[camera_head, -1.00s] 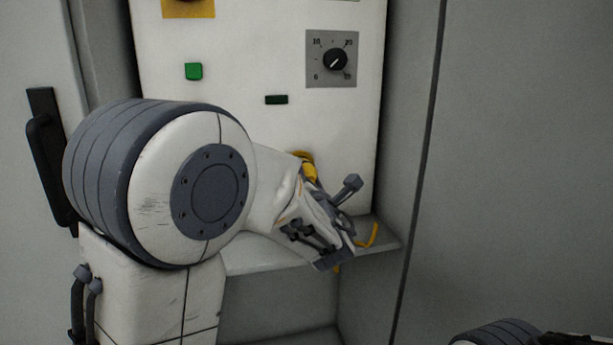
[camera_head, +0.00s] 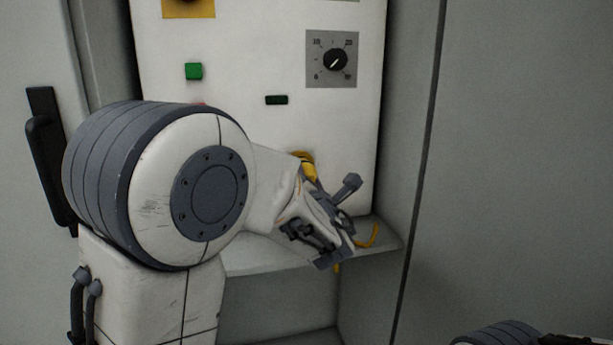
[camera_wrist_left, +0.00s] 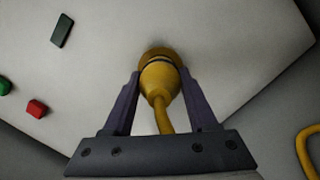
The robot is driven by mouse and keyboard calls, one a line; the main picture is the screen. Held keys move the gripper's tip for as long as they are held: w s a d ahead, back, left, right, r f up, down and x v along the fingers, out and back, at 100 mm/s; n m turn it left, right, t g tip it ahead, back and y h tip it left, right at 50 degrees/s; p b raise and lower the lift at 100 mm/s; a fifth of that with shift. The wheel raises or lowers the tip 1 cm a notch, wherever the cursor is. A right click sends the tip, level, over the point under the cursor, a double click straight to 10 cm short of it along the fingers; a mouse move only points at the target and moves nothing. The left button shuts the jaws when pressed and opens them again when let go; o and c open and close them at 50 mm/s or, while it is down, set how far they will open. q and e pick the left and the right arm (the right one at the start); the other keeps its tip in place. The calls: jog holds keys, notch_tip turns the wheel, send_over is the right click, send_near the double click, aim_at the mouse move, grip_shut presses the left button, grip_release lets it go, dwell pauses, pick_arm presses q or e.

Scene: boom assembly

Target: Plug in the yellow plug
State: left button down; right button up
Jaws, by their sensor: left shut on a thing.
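The yellow plug (camera_wrist_left: 159,82) shows in the left wrist view, up against the white panel with its yellow cable trailing back toward the camera. A darker yellow ring at its far end meets the panel; I cannot tell how deep the plug sits. My left gripper (camera_wrist_left: 158,88) is shut on the plug, one finger on each side. In the head view, a bit of yellow (camera_head: 307,165) shows at the panel past my left wrist; my left arm hides most of the plug and gripper.
The white panel (camera_head: 235,50) carries a green button (camera_head: 194,71), a dark green indicator (camera_head: 276,100) and a black dial (camera_head: 335,60). A red button (camera_wrist_left: 37,108) shows in the wrist view. A grey shelf (camera_head: 385,240) lies below, with yellow cable (camera_head: 372,237) over it.

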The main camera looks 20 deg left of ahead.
pick_arm(q)
jog(key=shift+w+a, duration=0.2)
jog(key=shift+w, duration=0.1)
jog(key=shift+c, duration=0.6)
grip_release()
jog(key=v, duration=1)
jog(key=shift+s, duration=0.25)
